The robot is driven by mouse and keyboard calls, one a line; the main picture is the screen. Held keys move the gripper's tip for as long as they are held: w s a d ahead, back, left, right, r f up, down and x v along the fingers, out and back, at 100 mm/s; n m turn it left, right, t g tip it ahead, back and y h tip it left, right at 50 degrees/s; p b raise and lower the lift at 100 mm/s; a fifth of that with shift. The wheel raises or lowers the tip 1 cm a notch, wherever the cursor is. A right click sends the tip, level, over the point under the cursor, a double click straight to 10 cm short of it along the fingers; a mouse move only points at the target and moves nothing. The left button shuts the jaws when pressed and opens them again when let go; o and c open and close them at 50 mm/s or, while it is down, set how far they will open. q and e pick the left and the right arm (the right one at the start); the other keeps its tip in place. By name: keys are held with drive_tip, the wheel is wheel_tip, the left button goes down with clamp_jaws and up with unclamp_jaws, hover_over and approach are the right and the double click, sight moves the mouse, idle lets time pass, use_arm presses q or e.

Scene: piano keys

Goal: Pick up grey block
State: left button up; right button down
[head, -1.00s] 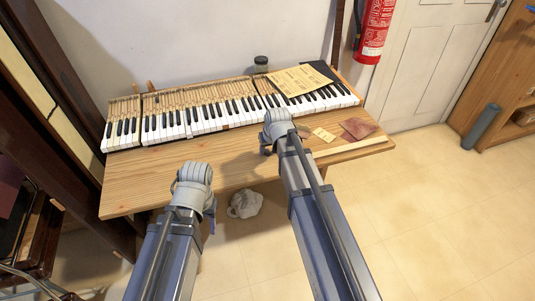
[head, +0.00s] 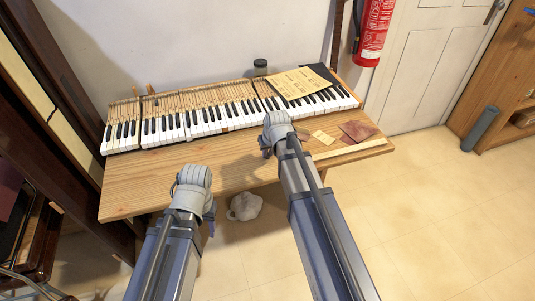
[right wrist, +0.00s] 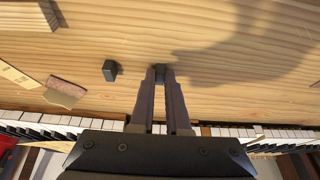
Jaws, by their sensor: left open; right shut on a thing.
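In the right wrist view, my right gripper (right wrist: 160,76) is shut on a small grey block (right wrist: 159,70) at its fingertips, over the wooden tabletop. I cannot tell whether the block is clear of the wood. A second small dark block (right wrist: 110,70) stands on the tabletop just left of the fingers. In the head view, my right gripper (head: 266,151) is at the table just in front of the piano keys, and its own arm hides the blocks there. My left gripper (head: 211,225) is open near the table's front edge; its fingers are mostly hidden.
The wooden table (head: 140,190) carries a row of piano keys (head: 205,120) with a yellowish sheet (head: 300,83) over its right part. A pale piece (head: 323,137) and a reddish-brown piece (head: 359,130) lie to the right. The table's front left is clear.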

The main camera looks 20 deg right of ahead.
wheel_tip(320, 180, up, 10)
drive_tip(key=p, duration=1)
